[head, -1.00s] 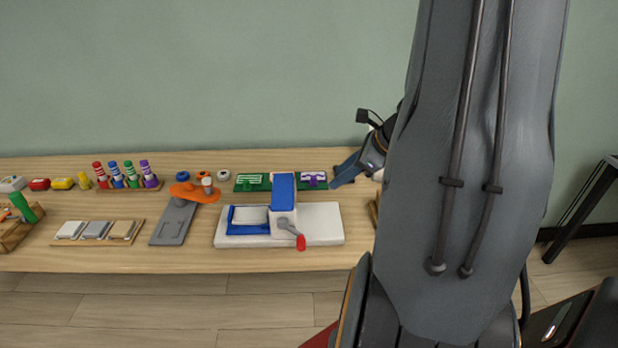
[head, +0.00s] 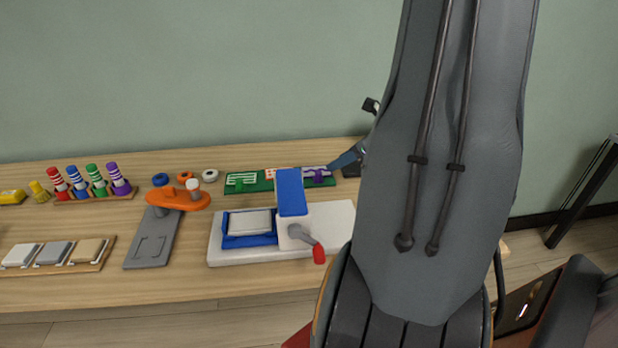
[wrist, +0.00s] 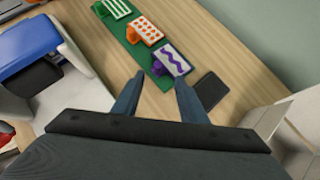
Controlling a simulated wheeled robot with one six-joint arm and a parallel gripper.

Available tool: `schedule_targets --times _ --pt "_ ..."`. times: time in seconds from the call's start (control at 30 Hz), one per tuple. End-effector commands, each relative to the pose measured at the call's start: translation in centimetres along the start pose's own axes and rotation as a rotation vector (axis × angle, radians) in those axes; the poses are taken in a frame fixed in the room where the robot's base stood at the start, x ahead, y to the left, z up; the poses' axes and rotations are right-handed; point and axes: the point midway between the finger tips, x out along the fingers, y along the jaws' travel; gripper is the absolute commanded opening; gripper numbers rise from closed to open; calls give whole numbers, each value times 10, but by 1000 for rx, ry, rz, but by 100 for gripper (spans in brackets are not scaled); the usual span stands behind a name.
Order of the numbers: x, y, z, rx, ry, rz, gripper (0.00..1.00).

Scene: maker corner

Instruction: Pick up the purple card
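The purple card (wrist: 172,59) has a white face with a purple wavy line. It lies at the near end of the green strip (wrist: 140,48), beside an orange-dotted card (wrist: 145,31) and a green-striped card (wrist: 116,8). In the head view the purple card (head: 319,175) is at the strip's right end. My gripper (wrist: 156,80) is open, its two fingers apart and pointing at the purple card. The card is just beyond the fingertips, with nothing held between them. In the head view my arm hides most of the gripper, and only a finger (head: 346,158) shows.
A white and blue press (head: 290,235) with a red-tipped crank stands in front of the strip. A dark flat piece (wrist: 210,90) lies right of the fingers in the wrist view. Marker-like stamps (head: 95,182) and an orange-topped tool (head: 150,240) stand further left.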

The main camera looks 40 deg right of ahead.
Motion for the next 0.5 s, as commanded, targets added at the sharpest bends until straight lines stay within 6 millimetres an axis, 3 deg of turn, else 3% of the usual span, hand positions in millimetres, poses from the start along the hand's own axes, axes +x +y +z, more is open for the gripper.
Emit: schedule_targets --times 0.5 --pt "51 7 -3 -6 1 10 39"
